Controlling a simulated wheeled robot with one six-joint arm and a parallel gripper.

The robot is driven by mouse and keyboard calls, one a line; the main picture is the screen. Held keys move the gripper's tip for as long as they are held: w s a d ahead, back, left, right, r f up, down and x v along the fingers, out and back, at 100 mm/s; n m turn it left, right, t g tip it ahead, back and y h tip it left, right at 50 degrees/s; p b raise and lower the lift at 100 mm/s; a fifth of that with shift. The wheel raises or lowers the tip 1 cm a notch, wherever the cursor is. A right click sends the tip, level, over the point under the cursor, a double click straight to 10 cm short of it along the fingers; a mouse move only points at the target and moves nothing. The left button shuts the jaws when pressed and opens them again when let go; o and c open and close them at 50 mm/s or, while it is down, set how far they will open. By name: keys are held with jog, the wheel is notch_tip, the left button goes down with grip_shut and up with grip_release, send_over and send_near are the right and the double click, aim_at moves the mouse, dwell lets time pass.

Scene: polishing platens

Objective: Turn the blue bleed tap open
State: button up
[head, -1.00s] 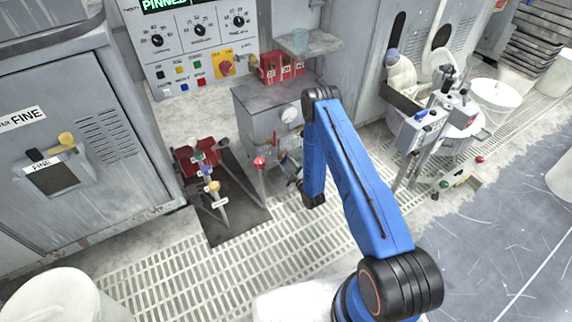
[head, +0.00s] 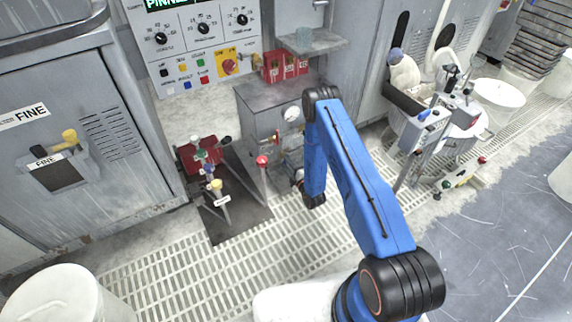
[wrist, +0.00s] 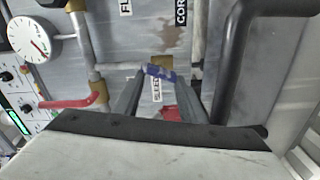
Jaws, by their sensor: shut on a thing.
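The blue bleed tap (wrist: 159,72) is in the upper middle of the wrist view, on a brass fitting at the end of a grey pipe. Its blue handle lies across the view, tilted slightly down to the right. My gripper (wrist: 158,84) is shut on this handle, with one grey finger toward each end. A label reading BLEED (wrist: 156,89) shows between the fingers. In the head view the tap and my fingertips are hidden behind my blue arm, beside the grey cabinet.
A red lever (wrist: 68,103) sits left of my gripper, below a round gauge (wrist: 36,40). A thick dark pipe or handle (wrist: 232,60) stands close on the right. In the head view, a rack of coloured-knob rods (head: 215,185) stands left of my arm; grated floor (head: 150,265) is open in front.

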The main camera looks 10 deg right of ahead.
jog(key=shift+w+d+r, duration=0.3)
jog(key=shift+w+d, duration=0.1)
jog(key=shift+d, duration=0.3)
jog(key=o, duration=1.2)
jog(key=shift+s+a, duration=0.15)
jog(key=shift+a, duration=0.15)
jog(key=shift+s, duration=0.1)
